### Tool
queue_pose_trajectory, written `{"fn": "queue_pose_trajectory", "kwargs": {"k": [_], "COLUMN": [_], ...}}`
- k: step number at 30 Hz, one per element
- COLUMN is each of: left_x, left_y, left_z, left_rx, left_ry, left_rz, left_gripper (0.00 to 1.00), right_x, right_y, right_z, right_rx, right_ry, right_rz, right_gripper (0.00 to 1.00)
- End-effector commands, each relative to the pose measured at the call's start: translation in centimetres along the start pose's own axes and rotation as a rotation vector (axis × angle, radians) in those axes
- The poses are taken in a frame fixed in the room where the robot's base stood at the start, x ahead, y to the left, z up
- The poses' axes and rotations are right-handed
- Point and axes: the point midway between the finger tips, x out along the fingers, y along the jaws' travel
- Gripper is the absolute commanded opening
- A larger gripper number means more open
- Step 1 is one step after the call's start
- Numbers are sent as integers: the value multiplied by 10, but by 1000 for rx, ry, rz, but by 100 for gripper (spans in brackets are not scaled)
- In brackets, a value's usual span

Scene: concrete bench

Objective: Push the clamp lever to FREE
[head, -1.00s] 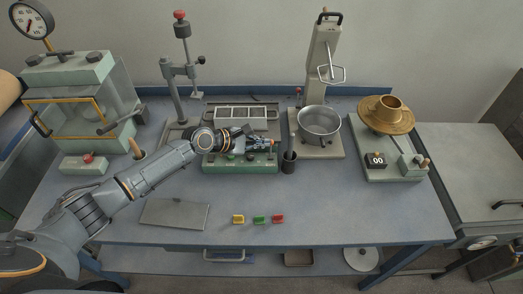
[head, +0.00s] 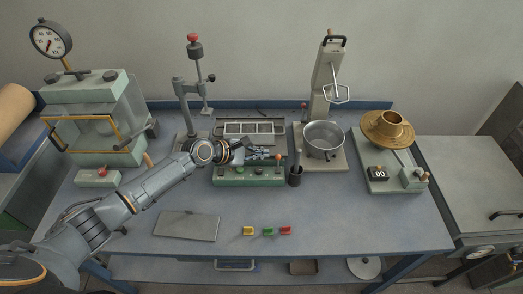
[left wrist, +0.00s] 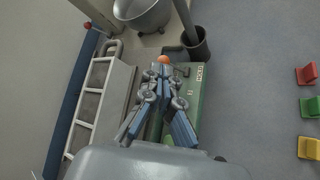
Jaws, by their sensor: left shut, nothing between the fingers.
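A green box (head: 250,176) with a row of knobs stands at the middle of the bench. An orange-knobbed lever (head: 278,157) shows at its right end. The orange knob also shows in the left wrist view (left wrist: 164,59), just beyond the fingertips, beside a label (left wrist: 199,72) that seems to read HOLD. I see no FREE mark. My left gripper (head: 266,155) is shut and empty, over the box and close to the lever; it also shows in the left wrist view (left wrist: 163,80). I cannot tell whether the fingers touch the lever. My right gripper is out of view.
A dark cup (head: 295,176) with a rod stands just right of the box. A metal pot (head: 323,139) is behind it. A white rack (head: 250,131) lies behind the box. Yellow, green and red blocks (head: 268,231) lie in front. The bench front right is clear.

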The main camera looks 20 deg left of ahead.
Motion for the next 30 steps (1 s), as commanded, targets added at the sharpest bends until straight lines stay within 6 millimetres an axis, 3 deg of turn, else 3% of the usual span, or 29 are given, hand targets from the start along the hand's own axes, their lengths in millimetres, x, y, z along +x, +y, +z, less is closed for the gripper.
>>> {"fn": "queue_pose_trajectory", "kwargs": {"k": [6,12,18,30], "left_x": [-52,-84,-97,-98], "left_y": [5,9,12,12], "left_z": [-4,-4,-3,-2], "left_rx": [5,3,1,1], "left_ry": [3,3,2,1], "left_rz": [0,0,-1,0], "left_gripper": [0,0,0,0], "right_x": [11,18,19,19], "right_y": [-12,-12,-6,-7], "right_z": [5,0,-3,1], "right_rx": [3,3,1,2], "right_ry": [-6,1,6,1], "right_rz": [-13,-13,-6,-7], "right_gripper": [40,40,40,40]}}
